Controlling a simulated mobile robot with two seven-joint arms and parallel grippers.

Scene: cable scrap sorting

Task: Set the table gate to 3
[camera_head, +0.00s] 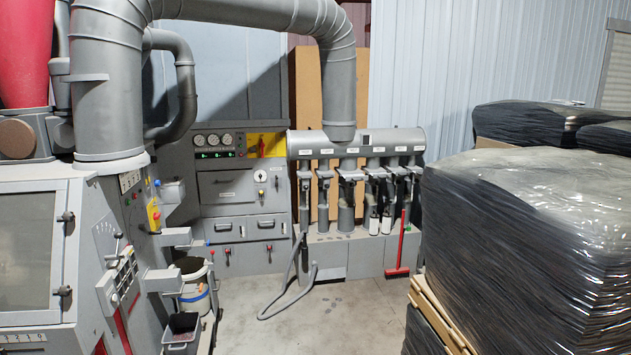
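A grey duct manifold (356,142) stands at the back, with several small white labels above a row of drop pipes. The label text is too small to read, so I cannot tell which gate is the table gate. Several gate fittings, such as one in the middle (350,177), sit on these pipes; their settings cannot be read. On the left machine, a light fan-shaped plate (107,236) has marks and a lever, also unreadable. Neither of my grippers is in view.
A grey control cabinet (238,190) with gauges stands left of the manifold. A bucket (194,285) and a small bin (181,331) stand beside the left machine. Black wrapped pallets (530,240) block the right. A hose (290,307) lies on the otherwise open floor (335,325).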

